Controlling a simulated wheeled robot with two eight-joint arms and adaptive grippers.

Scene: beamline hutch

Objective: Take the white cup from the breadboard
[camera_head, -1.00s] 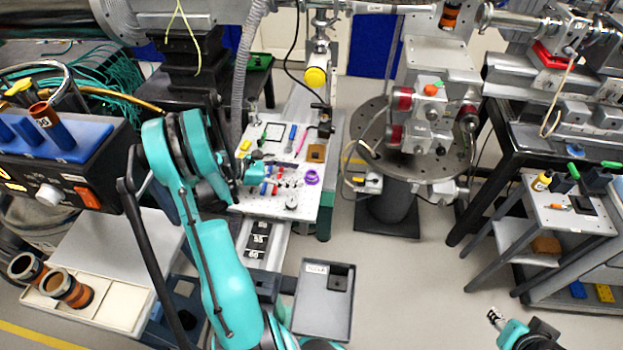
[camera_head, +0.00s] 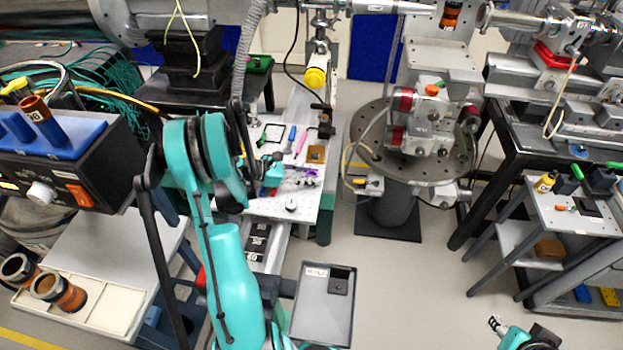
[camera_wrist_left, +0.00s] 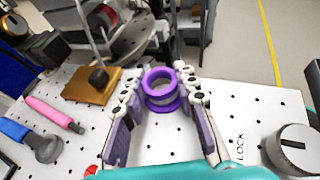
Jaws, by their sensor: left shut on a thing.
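A purple, spool-shaped cup with a round open top (camera_wrist_left: 160,88) stands on the white perforated breadboard (camera_wrist_left: 255,105). I see no plainly white cup; this one has purple rims and a paler inside. My left gripper (camera_wrist_left: 161,86) is shut on it, one jointed finger on each side. In the head view the left gripper (camera_head: 304,177) reaches over the breadboard (camera_head: 275,208) from the left and partly hides the purple cup. My right gripper (camera_head: 496,325) is small at the lower right, away from the breadboard, and its opening is unclear.
A grey tray (camera_head: 323,315) is nearer me.

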